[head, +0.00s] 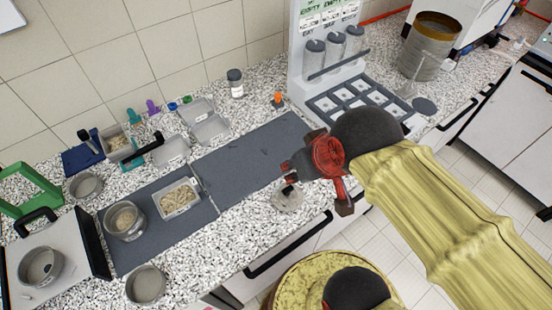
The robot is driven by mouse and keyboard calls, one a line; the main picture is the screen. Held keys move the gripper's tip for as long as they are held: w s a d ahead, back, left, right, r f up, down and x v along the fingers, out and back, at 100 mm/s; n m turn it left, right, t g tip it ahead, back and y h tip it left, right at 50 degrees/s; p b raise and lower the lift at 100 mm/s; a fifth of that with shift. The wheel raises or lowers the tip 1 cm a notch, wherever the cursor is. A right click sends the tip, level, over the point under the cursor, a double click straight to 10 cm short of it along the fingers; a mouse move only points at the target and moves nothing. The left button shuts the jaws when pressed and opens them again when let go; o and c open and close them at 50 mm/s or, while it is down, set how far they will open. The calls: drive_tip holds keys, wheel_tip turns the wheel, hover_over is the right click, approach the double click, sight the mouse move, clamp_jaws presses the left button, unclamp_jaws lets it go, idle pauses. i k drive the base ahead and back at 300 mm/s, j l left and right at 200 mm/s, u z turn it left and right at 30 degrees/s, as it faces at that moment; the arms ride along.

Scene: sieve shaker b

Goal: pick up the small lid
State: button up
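A small round lid (287,200) with a dark knob on top lies on the speckled counter, just in front of the dark mat's right end. My gripper (315,188) is just to the right of the lid and above the counter, at the end of my yellow-sleeved arm. Its two red and dark fingers are spread apart, with nothing seen between them. I cannot tell whether the left finger touches the knob; the two lie close together in the picture.
The dark mat (255,150) is mostly bare on its right. A tray of grains (178,199) and a sieve pan (125,222) stand on its left part. A white dispenser stand (298,65) rises behind. A metal bucket (428,50) stands back right. The counter's front edge is close to the lid.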

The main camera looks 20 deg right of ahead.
sight(285, 198)
drive_tip(key=u, duration=1.55)
drive_tip(key=k+l+z, duration=0.1)
drive_tip(key=z, duration=0.25)
drive_tip(key=l+z, duration=0.15)
drive_tip(key=z, duration=0.25)
drive_tip(key=k+l+z, duration=0.1)
drive_tip(key=z, duration=0.25)
drive_tip(key=l+u, duration=0.3)
drive_tip(key=k+l+u, duration=0.15)
drive_tip(key=l+u, duration=0.15)
drive_tip(key=l, duration=0.2)
drive_tip(key=k+l+u, duration=0.1)
drive_tip(key=l+u, duration=0.2)
drive_tip(key=k+l+u, duration=0.15)
drive_tip(key=l+u, duration=0.15)
drive_tip(key=l, duration=0.1)
